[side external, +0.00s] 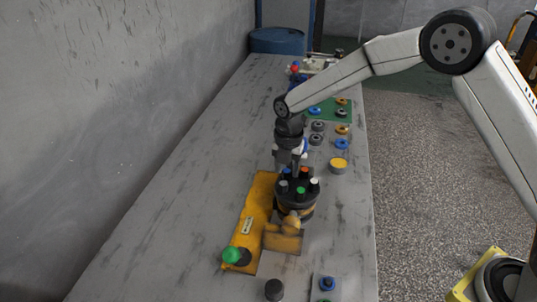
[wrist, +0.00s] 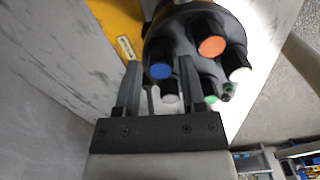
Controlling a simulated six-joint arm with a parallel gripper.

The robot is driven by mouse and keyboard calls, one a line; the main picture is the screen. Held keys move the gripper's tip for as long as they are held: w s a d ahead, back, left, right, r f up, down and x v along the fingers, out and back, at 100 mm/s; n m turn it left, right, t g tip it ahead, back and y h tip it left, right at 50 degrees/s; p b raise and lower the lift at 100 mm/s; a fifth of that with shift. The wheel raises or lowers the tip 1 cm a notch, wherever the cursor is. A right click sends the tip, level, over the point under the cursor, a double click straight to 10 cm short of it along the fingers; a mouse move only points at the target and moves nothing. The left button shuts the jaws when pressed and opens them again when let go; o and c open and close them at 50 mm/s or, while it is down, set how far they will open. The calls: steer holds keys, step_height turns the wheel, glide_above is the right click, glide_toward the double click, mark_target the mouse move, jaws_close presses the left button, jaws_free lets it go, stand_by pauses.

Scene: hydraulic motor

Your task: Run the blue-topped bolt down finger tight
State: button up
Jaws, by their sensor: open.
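The blue-topped bolt (wrist: 161,71) stands in the top of the round dark motor (wrist: 192,14), with other capped bolts around it. The motor (side external: 297,207) also shows in the side external view. My gripper (wrist: 160,66) is open, with one finger on each side of the blue top in the wrist view. A gap shows between the top and each finger, and nothing is held. In the side external view my gripper (side external: 296,160) is just over the far side of the motor. How far the fingertips reach down the bolt, and how deep the bolt sits, I cannot tell.
Orange (wrist: 211,46), white (wrist: 240,75) and green (wrist: 210,99) tops stand close by on the motor. A yellow bracket (side external: 248,224) lies beside it on the grey table (side external: 175,215). Several round parts and a green mat (side external: 333,116) lie farther back. The table's left side is clear.

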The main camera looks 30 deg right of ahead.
steer(key=shift+f, duration=0.8)
stand_by(0.4)
steer(key=shift+r, duration=0.2)
stand_by(0.4)
steer(key=shift+c, duration=0.2)
jaws_close()
steer(key=shift+m, duration=0.3)
steer(key=shift+m, duration=1.8)
